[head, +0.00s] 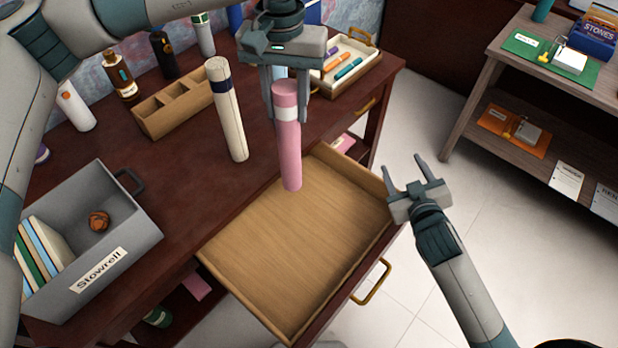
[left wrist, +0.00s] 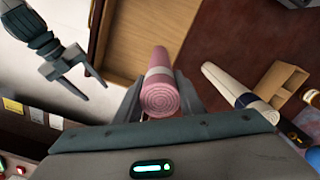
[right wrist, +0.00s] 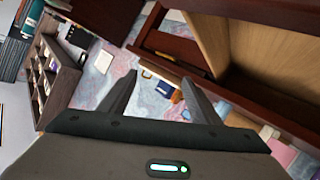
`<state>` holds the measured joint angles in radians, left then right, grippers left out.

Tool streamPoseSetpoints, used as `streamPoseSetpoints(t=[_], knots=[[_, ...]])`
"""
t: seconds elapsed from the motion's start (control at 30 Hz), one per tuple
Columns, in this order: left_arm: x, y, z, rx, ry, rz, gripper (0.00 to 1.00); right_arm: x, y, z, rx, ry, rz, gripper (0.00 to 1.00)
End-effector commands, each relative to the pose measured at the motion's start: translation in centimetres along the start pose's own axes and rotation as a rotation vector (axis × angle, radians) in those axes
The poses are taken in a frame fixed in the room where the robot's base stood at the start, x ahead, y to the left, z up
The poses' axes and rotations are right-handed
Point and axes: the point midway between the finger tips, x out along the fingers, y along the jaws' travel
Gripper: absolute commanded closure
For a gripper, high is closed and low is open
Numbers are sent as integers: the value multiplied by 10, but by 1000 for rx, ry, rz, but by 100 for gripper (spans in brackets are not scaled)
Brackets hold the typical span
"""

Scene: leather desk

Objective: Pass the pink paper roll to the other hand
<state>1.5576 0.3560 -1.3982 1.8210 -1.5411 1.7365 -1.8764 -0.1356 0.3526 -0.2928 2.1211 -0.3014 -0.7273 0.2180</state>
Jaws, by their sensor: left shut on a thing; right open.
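The pink paper roll (head: 288,150) with a white band hangs upright in my left gripper (head: 286,105), above the back edge of the open drawer. In the left wrist view the roll (left wrist: 161,88) lies between the two fingers, its spiral end facing the camera. My left gripper is shut on its upper part. My right gripper (head: 418,172) is open and empty, to the right of the drawer, apart from the roll. It also shows in the left wrist view (left wrist: 72,78). In the right wrist view its fingers (right wrist: 158,100) are spread with nothing between them.
The open empty drawer (head: 300,250) juts from the desk. A cream roll with a dark band (head: 228,115) stands left of the pink roll. A grey bin (head: 130,235), a wooden organizer (head: 175,107) and a pen tray (head: 345,75) are on the desk. A shelf (head: 470,110) stands right.

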Motion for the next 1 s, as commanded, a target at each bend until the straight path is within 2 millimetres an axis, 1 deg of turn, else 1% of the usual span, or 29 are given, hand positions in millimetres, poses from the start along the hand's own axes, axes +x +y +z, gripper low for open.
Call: streamPoseSetpoints(t=[0.03,0.07,0.1,0.17,0.2,0.3,0.43,0.5,0.6,0.7,0.8,1.0], knots=[[0,0,0,0,0,0,100,-11,-21,-12,19,25,-25,43],[0,0,0,0,0,0,100,-17,-33,-19,30,41,-38,43],[0,0,0,0,0,0,100,-26,-48,-28,44,61,-57,43],[0,0,0,0,0,0,100,-39,-70,-43,67,91,-82,43],[0,0,0,0,0,0,100,-49,-83,-53,86,111,-98,43],[0,0,0,0,0,0,100,-75,-116,-81,134,164,-138,43],[0,0,0,0,0,0,100,-109,-148,-119,205,234,-179,43],[0,0,0,0,0,0,100,-126,-159,-138,240,267,-194,43],[0,0,0,0,0,0,100,-147,-169,-161,285,308,-208,43],[0,0,0,0,0,0,100,-161,-174,-178,318,336,-216,43],[0,0,0,0,0,0,100,-169,-176,-187,337,353,-219,43],[0,0,0,0,0,0,100,-172,-177,-191,343,359,-220,43]])
